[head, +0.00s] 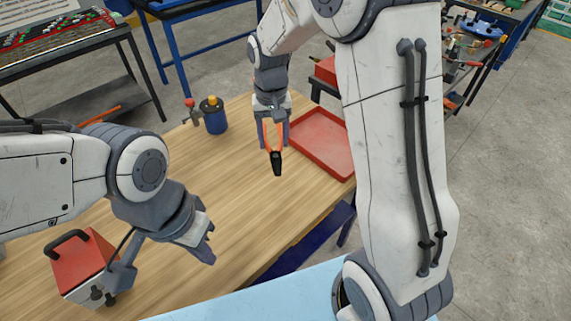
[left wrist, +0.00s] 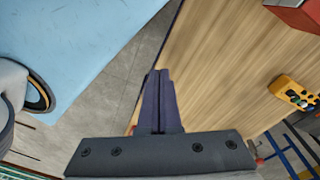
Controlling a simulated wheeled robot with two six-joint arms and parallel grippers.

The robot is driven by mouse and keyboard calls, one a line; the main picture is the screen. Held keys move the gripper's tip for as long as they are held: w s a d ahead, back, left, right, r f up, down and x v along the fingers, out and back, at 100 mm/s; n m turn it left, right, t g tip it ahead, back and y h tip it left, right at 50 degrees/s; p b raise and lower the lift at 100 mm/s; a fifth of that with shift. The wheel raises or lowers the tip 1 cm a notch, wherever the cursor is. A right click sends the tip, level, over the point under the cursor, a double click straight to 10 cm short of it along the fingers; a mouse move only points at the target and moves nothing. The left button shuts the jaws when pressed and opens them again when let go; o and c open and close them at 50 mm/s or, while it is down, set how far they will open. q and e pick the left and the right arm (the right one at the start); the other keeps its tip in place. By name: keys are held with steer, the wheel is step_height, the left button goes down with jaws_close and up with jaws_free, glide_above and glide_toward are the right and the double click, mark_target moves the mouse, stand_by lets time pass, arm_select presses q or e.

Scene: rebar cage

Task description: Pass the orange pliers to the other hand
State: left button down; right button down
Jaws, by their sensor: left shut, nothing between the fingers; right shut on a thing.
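The orange pliers (head: 277,162) hang with their dark jaws pointing down and their orange handles up, in front of the far part of the wooden table. My right gripper (head: 273,122) is shut on the handles. My left gripper (head: 208,250) is shut and empty above the near part of the table, to the left of the pliers and nearer to me. Its closed fingers also show in the left wrist view (left wrist: 160,100). The pliers do not show in the left wrist view.
A red tray (head: 318,145) lies on the table's right side. A blue pot (head: 214,117) holding a tool stands at the far left edge. A red-topped box (head: 82,265) is at the lower left. A yellow device (left wrist: 293,92) shows in the left wrist view. The table's middle is clear.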

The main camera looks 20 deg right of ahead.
arm_select(q)
steer(key=c, duration=1.1)
jaws_free()
steer(key=o, duration=0.5)
steer(key=shift+w+d+r, duration=0.25)
steer(key=shift+w+r, duration=0.05)
steer(key=shift+w, duration=0.05)
steer(key=w+d+r+t, duration=0.1)
steer(key=w+d+r, duration=0.4)
steer(key=w+r, duration=0.3)
steer(key=shift+w+d+t+h, duration=0.2)
steer(key=shift+w+t+h, duration=0.15)
steer(key=shift+w, duration=0.35)
steer(key=w+d+r+n+t, duration=0.15)
steer(key=w+d+r, duration=0.25)
steer(key=w+r, duration=0.65)
steer(key=x, duration=1.1)
steer(key=shift+w+d+r+t+h, duration=0.2)
steer(key=shift+d+t+h, duration=0.15)
steer(key=shift+t, duration=0.05)
arm_select(e)
steer(key=w+a+r+m, duration=0.1)
steer(key=w+a+r, duration=0.1)
steer(key=r, duration=0.5)
steer(key=w+a+r+m, duration=0.1)
steer(key=w+r, duration=0.3)
steer(key=r, duration=0.3)
steer(key=shift+w+a+r, duration=0.15)
steer(key=shift+w+a, duration=0.1)
steer(key=shift+a, duration=0.1)
